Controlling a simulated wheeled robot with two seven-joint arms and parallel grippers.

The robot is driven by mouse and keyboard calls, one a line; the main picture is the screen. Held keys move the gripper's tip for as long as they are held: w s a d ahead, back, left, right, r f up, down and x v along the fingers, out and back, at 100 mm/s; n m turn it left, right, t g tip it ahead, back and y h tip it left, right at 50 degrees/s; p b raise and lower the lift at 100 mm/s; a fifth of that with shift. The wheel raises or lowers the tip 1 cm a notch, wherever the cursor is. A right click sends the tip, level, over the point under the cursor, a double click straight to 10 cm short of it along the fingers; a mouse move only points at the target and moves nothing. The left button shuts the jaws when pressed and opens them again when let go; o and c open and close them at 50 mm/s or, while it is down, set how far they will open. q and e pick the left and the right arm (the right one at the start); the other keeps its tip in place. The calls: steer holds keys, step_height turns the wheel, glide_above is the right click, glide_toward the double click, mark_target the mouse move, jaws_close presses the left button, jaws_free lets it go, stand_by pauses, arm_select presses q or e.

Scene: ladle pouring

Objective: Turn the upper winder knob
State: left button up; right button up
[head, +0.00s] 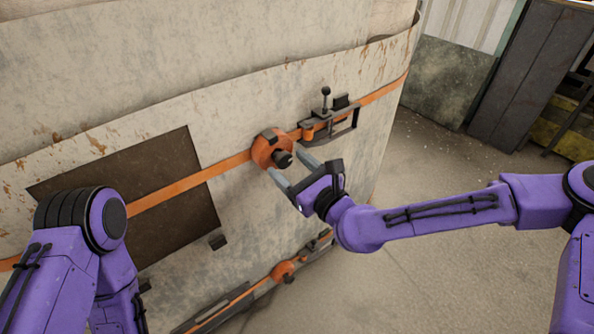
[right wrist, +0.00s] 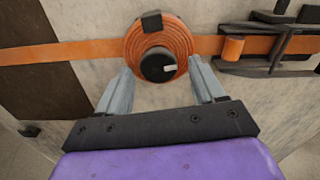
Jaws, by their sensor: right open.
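The upper winder knob (head: 282,158) is a dark round knob on an orange coiled strap winder (head: 268,147) on the worn pale cylinder wall. In the right wrist view the knob (right wrist: 158,66) has a light mark on its face, and the orange winder (right wrist: 182,40) surrounds it. My right gripper (head: 292,171) is open and empty. Its two grey fingers point at the winder from below right, and in the right wrist view (right wrist: 164,86) they stand either side of and just below the knob. Contact cannot be told. My left arm is at lower left; its gripper is out of view.
An orange strap (head: 186,184) runs across the wall to a dark buckle with a lever (head: 330,118) right of the winder. A lower winder (head: 284,270) sits on another strap below. A dark panel (head: 160,230) is at left. Open floor (head: 440,265) lies right.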

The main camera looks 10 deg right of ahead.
steer(key=p+v, duration=0.8)
steer(key=v, duration=0.2)
steer(key=shift+d, duration=0.2)
steer(key=shift+s, duration=0.1)
